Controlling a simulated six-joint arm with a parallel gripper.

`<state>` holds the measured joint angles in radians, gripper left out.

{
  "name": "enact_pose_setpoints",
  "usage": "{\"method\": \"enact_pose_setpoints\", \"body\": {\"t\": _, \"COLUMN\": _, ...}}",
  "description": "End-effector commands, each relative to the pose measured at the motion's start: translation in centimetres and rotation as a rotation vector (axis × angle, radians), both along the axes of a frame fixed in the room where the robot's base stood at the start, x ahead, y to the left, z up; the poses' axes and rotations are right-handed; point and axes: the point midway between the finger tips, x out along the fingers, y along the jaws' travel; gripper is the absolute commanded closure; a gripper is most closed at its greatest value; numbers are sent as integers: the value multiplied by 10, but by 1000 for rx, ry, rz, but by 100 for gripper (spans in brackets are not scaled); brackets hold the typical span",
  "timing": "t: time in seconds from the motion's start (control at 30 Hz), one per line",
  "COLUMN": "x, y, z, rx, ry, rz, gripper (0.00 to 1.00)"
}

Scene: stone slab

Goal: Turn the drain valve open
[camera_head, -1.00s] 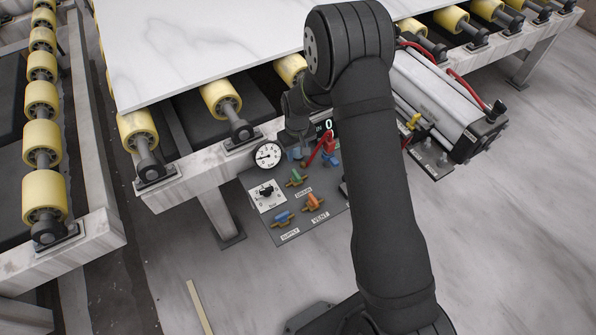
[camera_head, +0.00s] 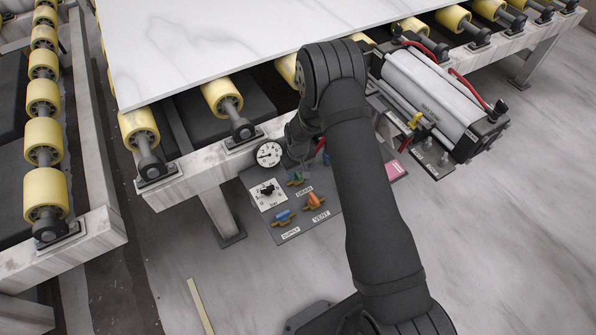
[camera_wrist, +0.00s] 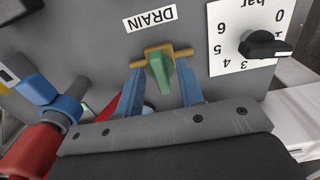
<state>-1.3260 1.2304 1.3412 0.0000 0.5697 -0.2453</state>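The drain valve has a green lever (camera_wrist: 160,72) across a brass body (camera_wrist: 180,51), beside the DRAIN label (camera_wrist: 150,18) in the wrist view. The lever points toward my gripper, square to the brass body. My gripper (camera_wrist: 160,78) is open, with one blue finger on each side of the lever. Gaps show between the fingers and the lever. In the head view the drain valve (camera_head: 296,181) is partly hidden by my gripper and wrist, just above its DRAIN label (camera_head: 304,192).
A black bar knob (camera_head: 267,190) and a gauge (camera_head: 269,153) are close by on the panel. Blue (camera_head: 283,216) and orange (camera_head: 315,200) valves sit below. A red and blue fitting (camera_wrist: 45,115) is near my gripper's left side. The marble slab (camera_head: 200,45) lies above.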

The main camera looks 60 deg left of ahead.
Motion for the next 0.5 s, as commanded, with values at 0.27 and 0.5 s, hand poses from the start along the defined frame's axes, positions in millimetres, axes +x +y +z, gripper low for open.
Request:
{"method": "enact_pose_setpoints", "body": {"t": 0.27, "x": 0, "y": 0, "z": 0, "rx": 0, "ry": 0, "rz": 0, "gripper": 100}}
{"method": "enact_pose_setpoints", "body": {"t": 0.5, "x": 0, "y": 0, "z": 1, "rx": 0, "ry": 0, "rz": -8, "gripper": 100}}
